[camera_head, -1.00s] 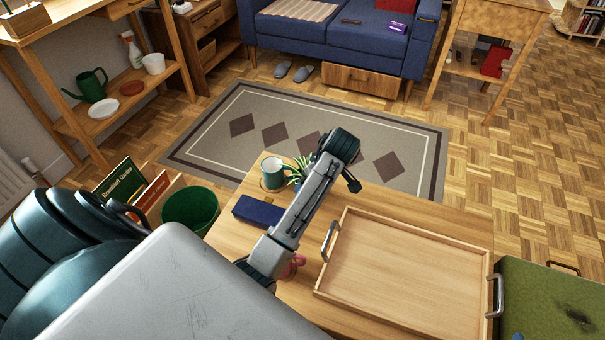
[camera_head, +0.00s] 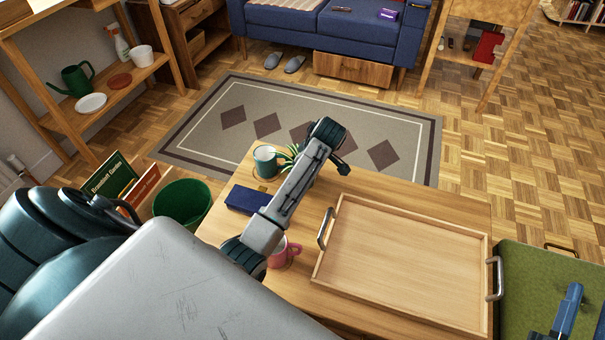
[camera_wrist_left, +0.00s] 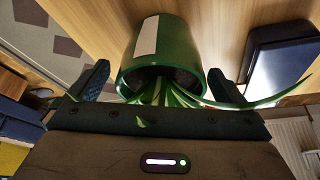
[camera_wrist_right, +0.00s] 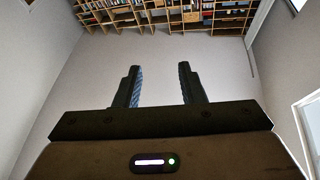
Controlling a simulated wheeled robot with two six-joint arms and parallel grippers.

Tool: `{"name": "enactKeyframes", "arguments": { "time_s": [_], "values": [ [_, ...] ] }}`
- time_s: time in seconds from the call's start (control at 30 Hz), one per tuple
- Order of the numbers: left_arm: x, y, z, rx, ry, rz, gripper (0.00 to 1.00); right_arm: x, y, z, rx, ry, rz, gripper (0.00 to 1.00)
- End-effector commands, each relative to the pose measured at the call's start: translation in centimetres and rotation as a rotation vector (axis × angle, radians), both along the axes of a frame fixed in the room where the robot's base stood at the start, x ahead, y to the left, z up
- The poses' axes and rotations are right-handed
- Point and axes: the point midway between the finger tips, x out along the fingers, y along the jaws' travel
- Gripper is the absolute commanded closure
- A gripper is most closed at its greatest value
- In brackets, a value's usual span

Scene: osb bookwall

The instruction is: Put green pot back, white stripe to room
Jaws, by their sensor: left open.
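The green pot (camera_wrist_left: 165,50) shows in the left wrist view with a white stripe (camera_wrist_left: 146,36) on its upper-left side. Its dark mouth faces my camera, and long green leaves (camera_wrist_left: 165,96) stick out of it. My left gripper (camera_wrist_left: 155,83) is open, with one finger on each side of the pot's mouth; I cannot tell whether they touch. My right gripper (camera_wrist_right: 160,85) is open and empty, facing a wall and bookshelves.
A green bin (camera_head: 182,202) stands left. A blue part (camera_head: 568,312), which I cannot identify, shows over a green surface (camera_head: 520,270).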

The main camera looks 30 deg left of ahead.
Motion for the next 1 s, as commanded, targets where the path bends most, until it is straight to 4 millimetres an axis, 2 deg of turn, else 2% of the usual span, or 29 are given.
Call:
{"name": "enactKeyframes", "arguments": {
  "time_s": [0.2, 0.3, 0.63, 0.67, 0.9, 0.97, 1.0],
  "values": [
    [0.0, 1.2, -2.4, 0.000, 0.002, 0.000, 0.00, -1.1, 0.0, 3.7, -0.015, -0.236, -0.004, 0.64],
    [0.0, 1.5, -3.0, 0.000, 0.002, 0.000, 0.00, -1.6, 0.0, 4.7, -0.020, -0.301, -0.004, 0.64],
    [0.1, 1.6, -3.2, 0.000, 0.001, -0.001, 0.00, -1.9, 0.1, 5.4, -0.022, -0.340, -0.004, 0.64],
    [0.1, 1.6, -3.2, 0.000, 0.001, -0.001, 0.04, -1.9, 0.1, 5.4, -0.022, -0.339, -0.004, 0.64],
    [0.1, 1.6, -3.2, -0.001, 0.001, -0.001, 0.51, -1.9, 0.1, 5.4, -0.022, -0.338, -0.004, 0.64],
    [0.1, 1.6, -3.1, 0.000, 0.000, 0.000, 0.59, -1.9, 0.1, 5.4, -0.022, -0.338, -0.004, 0.64],
    [0.1, 1.6, -3.1, 0.000, 0.000, 0.000, 0.59, -1.9, 0.1, 5.4, -0.022, -0.338, -0.004, 0.64]
  ]
}}
